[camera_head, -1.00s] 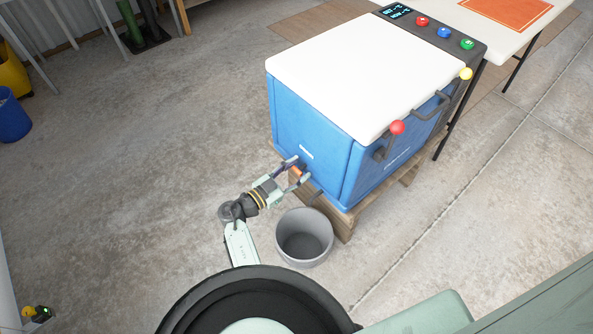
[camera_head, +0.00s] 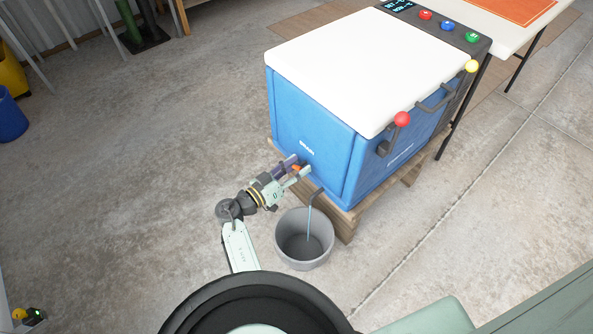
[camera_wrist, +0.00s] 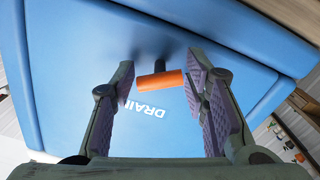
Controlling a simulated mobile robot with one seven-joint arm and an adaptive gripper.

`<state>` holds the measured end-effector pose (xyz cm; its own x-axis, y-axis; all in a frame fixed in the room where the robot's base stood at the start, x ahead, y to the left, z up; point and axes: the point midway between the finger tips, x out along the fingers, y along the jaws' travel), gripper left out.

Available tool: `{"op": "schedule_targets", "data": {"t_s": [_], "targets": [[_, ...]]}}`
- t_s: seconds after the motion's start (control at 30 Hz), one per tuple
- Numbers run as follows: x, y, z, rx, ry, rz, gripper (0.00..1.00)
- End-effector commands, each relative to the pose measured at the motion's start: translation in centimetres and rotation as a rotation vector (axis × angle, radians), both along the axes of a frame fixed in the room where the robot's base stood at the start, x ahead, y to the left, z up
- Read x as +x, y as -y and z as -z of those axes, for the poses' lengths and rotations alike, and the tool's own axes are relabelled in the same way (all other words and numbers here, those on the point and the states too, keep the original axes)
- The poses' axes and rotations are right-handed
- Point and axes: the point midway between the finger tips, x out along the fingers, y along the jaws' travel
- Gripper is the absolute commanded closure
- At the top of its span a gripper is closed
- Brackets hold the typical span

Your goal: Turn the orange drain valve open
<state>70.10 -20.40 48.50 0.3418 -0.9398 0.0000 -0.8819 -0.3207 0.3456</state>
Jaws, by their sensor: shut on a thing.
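The orange drain valve handle (camera_wrist: 161,80) sits on a dark stem on the front of the blue cooler (camera_head: 310,145), near the word DRAIN. It lies nearly crosswise between my finger pads in the wrist view. A bit of the orange valve (camera_head: 296,167) also shows in the head view. In the head view my gripper (camera_head: 292,172) is at the cooler's lower front. A thin bluish stream of water (camera_head: 309,222) runs from the dark spout (camera_head: 317,195) into the grey bucket (camera_head: 286,238).
The cooler has a white lid (camera_head: 370,65) and stands on a wooden pallet (camera_head: 345,224). A white table (camera_head: 490,18) stands behind.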

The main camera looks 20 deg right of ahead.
Motion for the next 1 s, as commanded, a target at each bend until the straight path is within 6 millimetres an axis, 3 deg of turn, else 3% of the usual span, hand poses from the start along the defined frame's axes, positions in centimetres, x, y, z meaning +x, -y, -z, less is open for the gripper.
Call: {"op": "schedule_targets", "data": {"t_s": [1.0], "targets": [[-0.08, 0.03, -0.07, -0.305, -0.842, 0.003, 0.87]]}}
